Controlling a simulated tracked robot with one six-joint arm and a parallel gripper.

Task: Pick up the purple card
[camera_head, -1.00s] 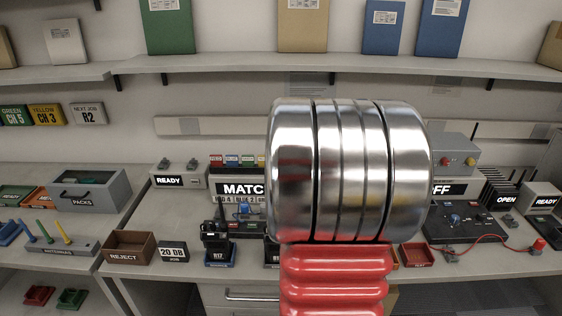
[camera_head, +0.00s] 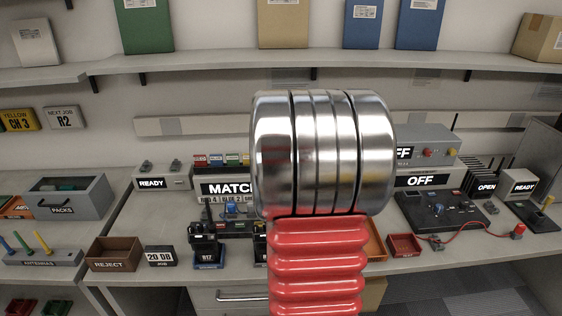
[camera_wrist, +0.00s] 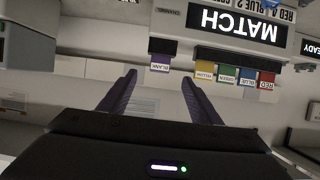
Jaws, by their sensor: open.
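The purple card (camera_wrist: 160,58) shows in the wrist view, which is upside down. It has a white strip reading BLANK and sits apart from the row of coloured cards. My gripper (camera_wrist: 160,77) is open and empty, its two dark fingers pointing towards the card. The card appears between and just past the fingertips; the exact distance is hard to tell. In the head view my silver and red arm blocks the middle of the bench, and I see neither the purple card nor my gripper there.
Yellow (camera_wrist: 204,70), green (camera_wrist: 226,74), blue (camera_wrist: 247,77) and red (camera_wrist: 267,80) cards hang beside the purple one, near the MATCH sign (camera_wrist: 240,25). On the bench are a reject bin (camera_head: 114,256), a radio (camera_head: 206,245) and a red tray (camera_head: 404,245).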

